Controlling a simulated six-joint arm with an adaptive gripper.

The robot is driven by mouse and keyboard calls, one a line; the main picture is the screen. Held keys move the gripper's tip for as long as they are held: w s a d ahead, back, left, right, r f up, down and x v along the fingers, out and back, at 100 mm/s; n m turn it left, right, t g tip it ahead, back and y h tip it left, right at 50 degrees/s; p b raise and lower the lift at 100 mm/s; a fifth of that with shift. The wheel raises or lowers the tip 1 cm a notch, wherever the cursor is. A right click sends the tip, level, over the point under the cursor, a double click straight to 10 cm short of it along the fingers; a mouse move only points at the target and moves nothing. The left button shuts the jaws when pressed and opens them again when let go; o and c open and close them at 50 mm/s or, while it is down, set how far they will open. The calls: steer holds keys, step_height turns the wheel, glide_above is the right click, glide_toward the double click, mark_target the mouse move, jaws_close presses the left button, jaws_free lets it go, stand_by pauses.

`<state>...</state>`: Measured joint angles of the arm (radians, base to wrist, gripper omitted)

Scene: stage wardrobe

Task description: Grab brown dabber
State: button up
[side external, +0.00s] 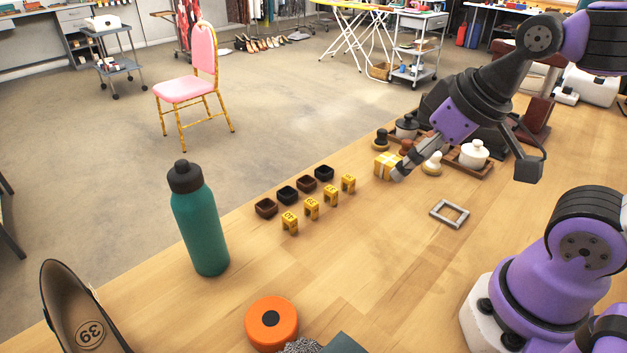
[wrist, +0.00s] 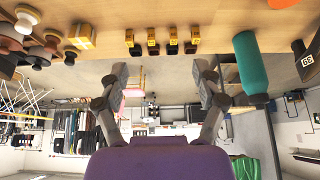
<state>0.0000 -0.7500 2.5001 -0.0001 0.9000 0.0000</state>
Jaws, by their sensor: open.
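The brown dabber (side external: 405,147) stands on the table in the side view, partly hidden by one finger of my gripper (side external: 463,172). It appears to be the brown-topped piece (wrist: 51,39) at upper left in the wrist view. A dark dabber (side external: 381,138) stands to its left and a cream dabber (side external: 432,163) to its right. My gripper is open with its fingers spread wide. In the wrist view, nothing sits between the fingertips (wrist: 163,82), and the dabbers lie left of them.
A yellow block (side external: 384,166) is close to the near finger in the side view. A grey frame (side external: 449,214), small yellow pieces (side external: 330,193) and a teal bottle (side external: 200,225) are nearer.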

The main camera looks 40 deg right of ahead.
steer(key=m+g+h, duration=0.1)
steer(key=m+g, duration=0.2)
steer(key=m, duration=0.2)
glide_above(409, 141)
steer(key=s+a, duration=0.1)
steer(key=s, duration=0.1)
steer(key=x, duration=0.3)
steer(key=s+x, duration=0.1)
steer(key=x, duration=0.2)
steer(key=s+a+x, duration=0.1)
steer(key=x, duration=0.3)
steer(key=shift+s+f, duration=0.1)
steer(key=shift+f, duration=0.15)
steer(key=x, duration=0.6)
steer(key=shift+w+d+r, duration=0.1)
steer(key=shift+w+d, duration=0.2)
steer(key=shift+w, duration=0.1)
steer(key=c, duration=1)
